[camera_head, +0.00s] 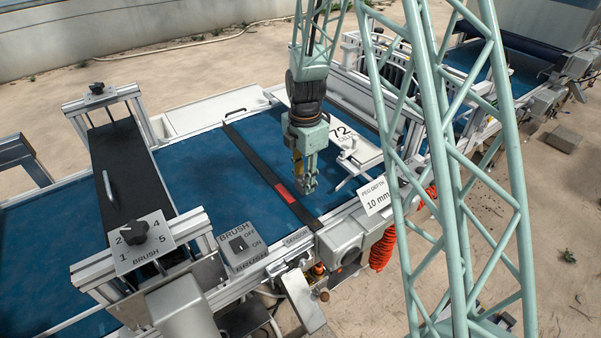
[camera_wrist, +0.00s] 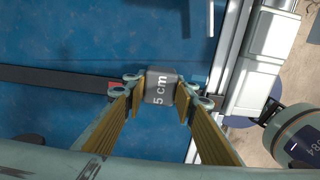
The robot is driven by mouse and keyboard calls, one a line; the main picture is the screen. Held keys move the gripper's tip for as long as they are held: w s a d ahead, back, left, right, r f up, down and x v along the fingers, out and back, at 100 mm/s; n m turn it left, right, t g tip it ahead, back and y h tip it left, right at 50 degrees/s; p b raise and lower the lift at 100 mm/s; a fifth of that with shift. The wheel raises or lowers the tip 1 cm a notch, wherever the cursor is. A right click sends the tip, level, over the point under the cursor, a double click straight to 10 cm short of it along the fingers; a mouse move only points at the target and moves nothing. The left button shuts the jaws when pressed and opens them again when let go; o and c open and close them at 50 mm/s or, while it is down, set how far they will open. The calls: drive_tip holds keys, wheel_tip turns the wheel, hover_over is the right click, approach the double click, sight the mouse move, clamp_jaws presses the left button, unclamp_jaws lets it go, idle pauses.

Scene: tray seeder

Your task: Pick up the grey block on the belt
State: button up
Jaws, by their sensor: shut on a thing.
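The grey block (camera_wrist: 160,84), marked "5 cm", is between my gripper's fingertips in the wrist view. My gripper (camera_wrist: 161,88) is shut on it, with a fingertip against its left and right sides. In the head view my gripper (camera_head: 307,185) points down over the blue belt (camera_head: 195,178), next to a dark cross strip with a red patch. The block cannot be made out clearly there among the fingers. Whether it touches the belt or hangs just above it, I cannot tell.
The dark strip (camera_head: 262,165) crosses the belt. A brush housing (camera_head: 117,170) spans the belt at the left. A white "72 cells" plate (camera_head: 345,137) is behind my gripper. A "peg depth 10 mm" sign (camera_head: 375,195) stands to the right. Open belt lies left of the strip.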

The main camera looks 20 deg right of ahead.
drive_tip(key=s, duration=0.6)
drive_tip(key=s+r, duration=0.1)
drive_tip(key=s, duration=0.2)
drive_tip(key=shift+s+p, duration=0.15)
drive_tip(key=shift+p, duration=0.15)
idle(0.3)
